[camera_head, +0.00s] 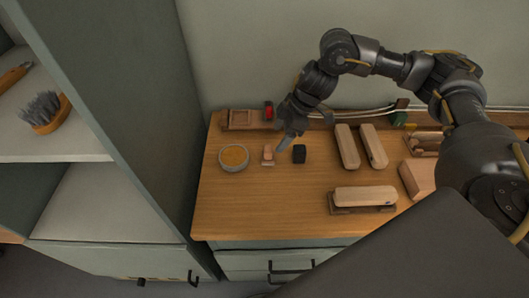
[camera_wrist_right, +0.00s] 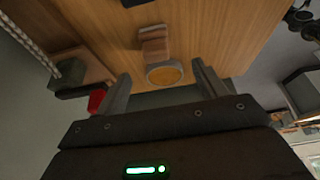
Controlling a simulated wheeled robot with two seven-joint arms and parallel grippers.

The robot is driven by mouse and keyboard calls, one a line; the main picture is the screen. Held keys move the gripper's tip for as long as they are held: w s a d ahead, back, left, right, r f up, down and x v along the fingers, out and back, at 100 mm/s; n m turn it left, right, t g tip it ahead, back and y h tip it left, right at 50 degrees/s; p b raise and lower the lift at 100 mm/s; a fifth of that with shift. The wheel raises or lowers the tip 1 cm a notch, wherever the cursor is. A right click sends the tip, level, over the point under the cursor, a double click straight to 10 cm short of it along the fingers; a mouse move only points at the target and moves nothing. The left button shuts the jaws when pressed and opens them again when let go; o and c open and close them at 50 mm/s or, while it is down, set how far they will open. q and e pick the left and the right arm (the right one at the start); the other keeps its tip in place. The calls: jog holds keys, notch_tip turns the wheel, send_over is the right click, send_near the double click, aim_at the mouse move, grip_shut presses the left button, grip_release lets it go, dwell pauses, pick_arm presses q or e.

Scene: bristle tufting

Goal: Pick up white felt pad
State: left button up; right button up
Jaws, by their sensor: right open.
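I cannot pick out a white felt pad with certainty. A small pinkish-wood block (camera_head: 268,152) with a paler lower part stands on the wooden bench top (camera_head: 300,215); it also shows in the right wrist view (camera_wrist_right: 154,42). My right gripper (camera_head: 285,142) is above the bench, between that block and a black block (camera_head: 299,153). In the wrist view its two fingers (camera_wrist_right: 161,68) are apart with nothing between them that I can see held. A round dish of yellow-orange material (camera_head: 234,157) appears beyond the fingertips (camera_wrist_right: 164,74). My left gripper is not in view.
Two pale wooden brush blocks (camera_head: 347,146) (camera_head: 374,146) lie right of the gripper. Another block (camera_head: 365,195) rests on a dark stand in front. A wooden tray (camera_head: 241,118) and a red item (camera_head: 268,110) are at the back. A shelf cabinet (camera_head: 140,120) rises at left.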

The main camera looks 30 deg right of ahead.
aim_at(271, 148)
jog(key=shift+d+x, duration=0.2)
jog(key=shift+x, duration=2.5)
jog(key=p+x, duration=0.1)
jog(key=x, duration=0.4)
jog(key=shift+w+d, duration=0.15)
jog(key=shift+w, duration=0.05)
jog(key=shift+c, duration=0.4)
jog(key=c, duration=1)
